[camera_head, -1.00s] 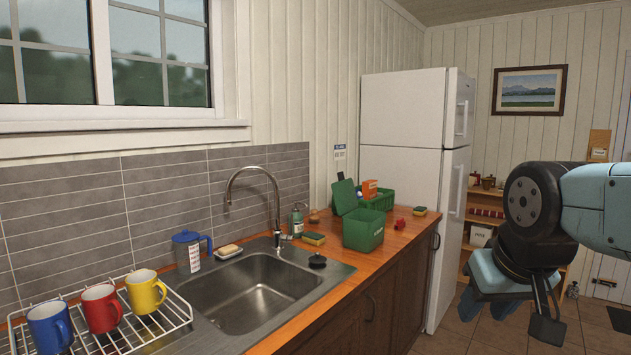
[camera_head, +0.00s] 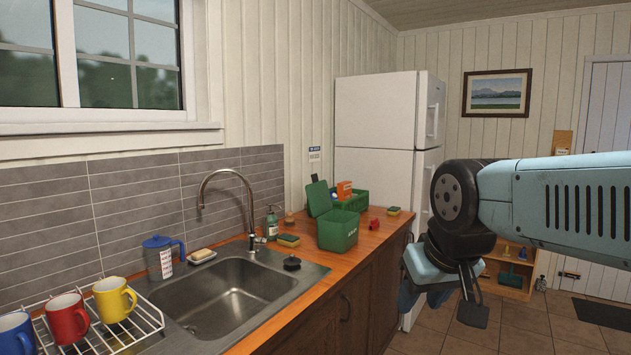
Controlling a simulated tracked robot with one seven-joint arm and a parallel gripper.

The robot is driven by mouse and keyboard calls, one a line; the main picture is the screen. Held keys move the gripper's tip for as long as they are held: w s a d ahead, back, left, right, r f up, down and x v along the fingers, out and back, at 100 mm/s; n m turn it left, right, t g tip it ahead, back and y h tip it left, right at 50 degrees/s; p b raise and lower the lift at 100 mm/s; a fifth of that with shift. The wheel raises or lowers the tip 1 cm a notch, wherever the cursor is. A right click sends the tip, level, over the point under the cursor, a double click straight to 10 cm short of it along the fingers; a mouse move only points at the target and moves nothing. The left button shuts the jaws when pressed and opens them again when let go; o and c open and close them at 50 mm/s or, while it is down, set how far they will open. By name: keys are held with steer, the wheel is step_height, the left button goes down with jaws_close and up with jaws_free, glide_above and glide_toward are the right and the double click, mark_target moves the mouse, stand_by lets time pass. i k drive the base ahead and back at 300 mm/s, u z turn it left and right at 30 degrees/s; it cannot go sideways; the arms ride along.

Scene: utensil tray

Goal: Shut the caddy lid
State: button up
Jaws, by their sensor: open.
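The green caddy (camera_head: 338,233) stands on the wooden counter to the right of the sink. Its lid (camera_head: 319,198) is open and stands raised at the back left of the caddy. My gripper (camera_head: 440,305) hangs at the right, in front of the fridge and cabinets, well apart from the caddy. It is open, and I see nothing between its fingers.
A green basket (camera_head: 355,200) with an orange box (camera_head: 344,190) stands behind the caddy. A red object (camera_head: 374,224) and a sponge (camera_head: 394,211) lie right of it. A soap bottle (camera_head: 272,224) and another sponge (camera_head: 288,240) are on its left. The fridge (camera_head: 375,150) stands behind.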

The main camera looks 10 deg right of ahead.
mark_target(318, 199)
steer(key=z, duration=0.05)
steer(key=i, duration=0.95)
steer(key=u, duration=0.05)
steer(key=k, duration=0.95)
steer(key=z, duration=0.6)
steer(key=i, duration=1.5)
steer(key=u, duration=0.4)
